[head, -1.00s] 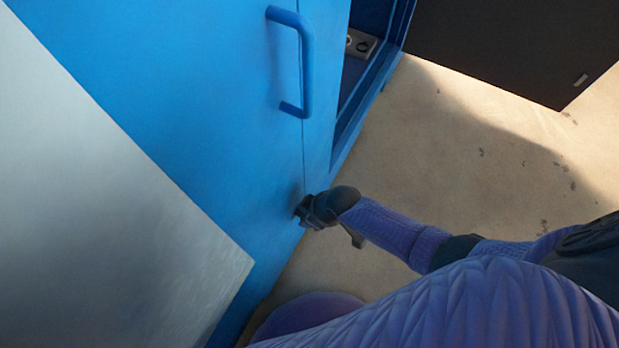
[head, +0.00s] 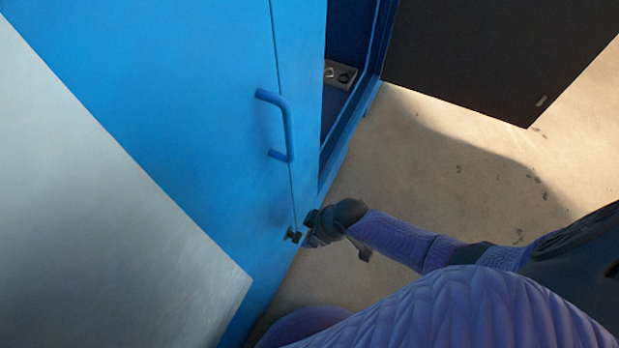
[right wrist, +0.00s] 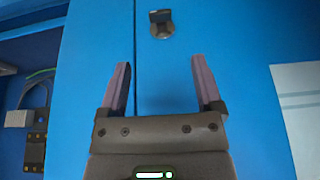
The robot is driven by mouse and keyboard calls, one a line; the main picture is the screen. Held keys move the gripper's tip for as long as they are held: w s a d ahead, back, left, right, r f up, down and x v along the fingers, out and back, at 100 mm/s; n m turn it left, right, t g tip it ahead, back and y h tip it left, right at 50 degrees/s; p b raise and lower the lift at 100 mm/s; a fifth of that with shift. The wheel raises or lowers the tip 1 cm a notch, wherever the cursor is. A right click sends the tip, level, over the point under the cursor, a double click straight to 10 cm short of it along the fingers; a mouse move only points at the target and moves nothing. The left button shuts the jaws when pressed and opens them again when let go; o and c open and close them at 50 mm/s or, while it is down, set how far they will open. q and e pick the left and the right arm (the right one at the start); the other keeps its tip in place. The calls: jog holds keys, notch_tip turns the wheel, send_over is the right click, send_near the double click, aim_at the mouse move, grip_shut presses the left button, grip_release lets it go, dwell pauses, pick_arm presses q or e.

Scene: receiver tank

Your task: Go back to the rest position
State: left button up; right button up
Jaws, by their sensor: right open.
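My right gripper (head: 311,225) is at the lower part of the blue cabinet front in the head view, just right of a small dark latch (head: 292,235). In the right wrist view my right gripper (right wrist: 160,85) has its two fingers spread apart with nothing between them. The latch (right wrist: 161,24) shows beyond the fingertips there, on the blue panel right of a vertical seam, apart from the fingers. My left gripper is not in view.
A blue bar handle (head: 285,125) stands out from the cabinet door (head: 215,90). A dark panel (head: 480,60) hangs open at the upper right. A grey surface (head: 90,220) fills the left. Bare floor (head: 430,150) lies to the right.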

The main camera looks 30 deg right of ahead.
jog(key=shift+f, duration=0.1)
dwell(0.3)
jog(key=s+d+f+m+g+h, duration=0.1)
jog(key=s+d+f, duration=0.25)
jog(key=s, duration=0.35)
jog(key=s+d+f+m+g+h, duration=0.1)
jog(key=s+d+f+m, duration=0.1)
jog(key=s+f, duration=0.3)
jog(key=s+d+f+m+g+h, duration=0.1)
jog(key=s+d+g, duration=0.1)
jog(key=s, duration=1.1)
jog(key=s+d+f+m+g+h, duration=0.1)
jog(key=s+g, duration=0.1)
jog(key=s, duration=1.1)
pick_arm(q)
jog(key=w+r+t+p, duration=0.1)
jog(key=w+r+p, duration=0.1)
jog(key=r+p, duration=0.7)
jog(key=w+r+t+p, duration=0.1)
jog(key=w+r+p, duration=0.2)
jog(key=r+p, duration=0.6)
jog(key=shift+p, duration=0.55)
pick_arm(e)
jog(key=w+r+t, duration=0.1)
jog(key=w+r, duration=0.2)
jog(key=r, duration=1.6)
jog(key=shift+w+t, duration=0.15)
jog(key=shift+t, duration=0.25)
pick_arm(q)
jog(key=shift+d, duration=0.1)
